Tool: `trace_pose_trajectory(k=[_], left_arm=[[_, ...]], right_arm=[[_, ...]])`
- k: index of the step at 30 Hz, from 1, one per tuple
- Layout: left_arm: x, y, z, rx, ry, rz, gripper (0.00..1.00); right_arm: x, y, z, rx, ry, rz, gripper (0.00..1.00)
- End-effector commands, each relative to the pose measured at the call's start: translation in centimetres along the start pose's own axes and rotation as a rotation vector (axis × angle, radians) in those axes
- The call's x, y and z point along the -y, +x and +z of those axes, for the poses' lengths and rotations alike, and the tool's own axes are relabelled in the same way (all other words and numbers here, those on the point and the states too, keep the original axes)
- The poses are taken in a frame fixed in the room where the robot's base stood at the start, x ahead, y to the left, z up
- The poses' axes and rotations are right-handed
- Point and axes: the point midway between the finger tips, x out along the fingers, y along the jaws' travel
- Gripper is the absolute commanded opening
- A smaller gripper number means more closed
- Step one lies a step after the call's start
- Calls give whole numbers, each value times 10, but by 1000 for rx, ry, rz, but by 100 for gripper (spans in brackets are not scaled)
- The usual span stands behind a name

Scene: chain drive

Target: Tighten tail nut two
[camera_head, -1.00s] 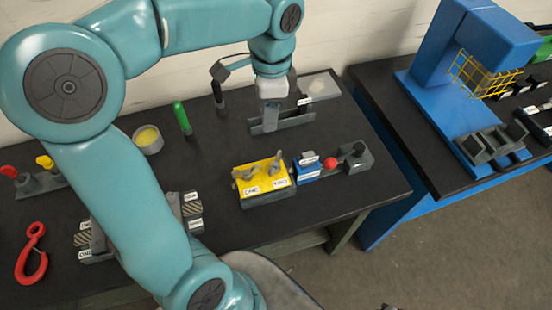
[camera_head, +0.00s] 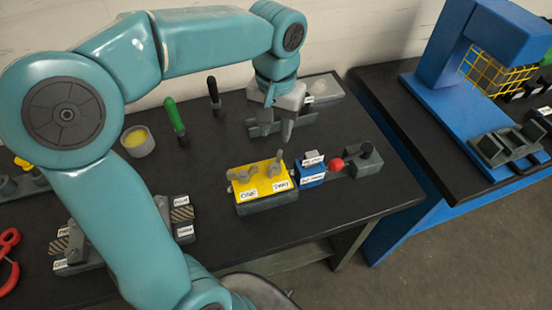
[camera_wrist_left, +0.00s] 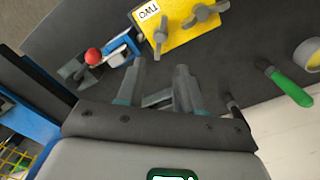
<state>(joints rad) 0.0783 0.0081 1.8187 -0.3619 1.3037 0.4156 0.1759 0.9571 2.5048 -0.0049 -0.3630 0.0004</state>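Tail nut two (camera_head: 278,165) is a grey wing nut at the TWO label on the yellow block (camera_head: 262,190). It also shows in the left wrist view (camera_wrist_left: 160,37). A similar wing nut (camera_head: 243,175) stands at the ONE label. My right gripper is out of view.
A green-handled tool (camera_head: 175,117), a black-handled tool (camera_head: 213,93) and a cup (camera_head: 138,141) stand at the back left. Bare tabletop lies between the holder and the yellow block.

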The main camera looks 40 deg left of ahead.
Motion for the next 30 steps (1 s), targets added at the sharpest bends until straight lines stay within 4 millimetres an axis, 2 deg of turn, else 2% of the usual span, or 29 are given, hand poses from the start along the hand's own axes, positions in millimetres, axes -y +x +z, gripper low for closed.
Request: trace_pose_trajectory(k=[1,6,12,18,26,27,30], left_arm=[[0,14,1,5,0,-3,36],[1,55,1,6,1,-2,36],[0,90,0,4,0,-2,36],[0,106,0,1,1,-1,36],[0,108,0,0,1,0,36],[0,108,0,0,1,0,30],[0,108,0,0,1,0,0]], right_arm=[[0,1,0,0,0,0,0],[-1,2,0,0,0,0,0],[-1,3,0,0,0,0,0],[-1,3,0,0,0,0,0],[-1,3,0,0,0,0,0],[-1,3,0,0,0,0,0],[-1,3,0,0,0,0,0]])
